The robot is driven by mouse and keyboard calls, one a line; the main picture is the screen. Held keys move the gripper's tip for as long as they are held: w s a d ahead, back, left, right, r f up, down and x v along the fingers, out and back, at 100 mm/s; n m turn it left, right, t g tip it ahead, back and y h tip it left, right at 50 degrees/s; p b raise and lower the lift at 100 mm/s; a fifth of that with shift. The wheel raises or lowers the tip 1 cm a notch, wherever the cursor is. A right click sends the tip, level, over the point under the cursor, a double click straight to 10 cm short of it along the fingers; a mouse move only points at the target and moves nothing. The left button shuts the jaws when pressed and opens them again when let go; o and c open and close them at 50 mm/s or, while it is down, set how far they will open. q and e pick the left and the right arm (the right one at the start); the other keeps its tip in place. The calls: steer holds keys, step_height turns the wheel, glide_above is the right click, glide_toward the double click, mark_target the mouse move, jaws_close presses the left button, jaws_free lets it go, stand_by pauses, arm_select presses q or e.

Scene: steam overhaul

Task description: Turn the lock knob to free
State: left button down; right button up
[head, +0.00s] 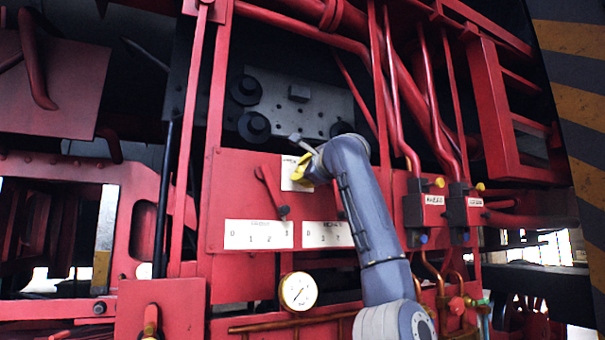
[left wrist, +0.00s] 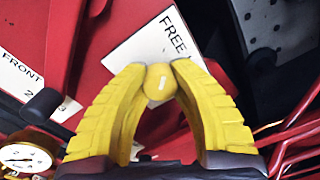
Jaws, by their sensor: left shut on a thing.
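The lock knob (left wrist: 160,82) is a small round yellow knob with a short white mark, in the middle of the left wrist view. A white card (left wrist: 140,42) reading FREE lies on the red panel just beyond it; the card also shows in the head view (head: 289,173). My left gripper (left wrist: 160,68) has its yellow fingers closed around the knob, one tip on each side. In the head view my left gripper (head: 302,170) is at the upper part of the red panel (head: 235,175), and it hides the knob there. My right gripper is not in view.
A red lever (head: 268,187) with a dark end stands left of my gripper, above a numbered white plate (head: 258,234). Another numbered plate (head: 325,234) is partly beside my arm. A round gauge (head: 297,291) sits below. Red pipes (head: 398,105) run close on the right.

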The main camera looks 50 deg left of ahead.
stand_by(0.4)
arm_select(q)
steer(key=c, duration=1)
jaws_free()
steer(key=shift+o, duration=0.2)
steer(key=v, duration=1.2)
steer(key=shift+w+f, duration=0.1)
steer(key=shift+f, duration=0.05)
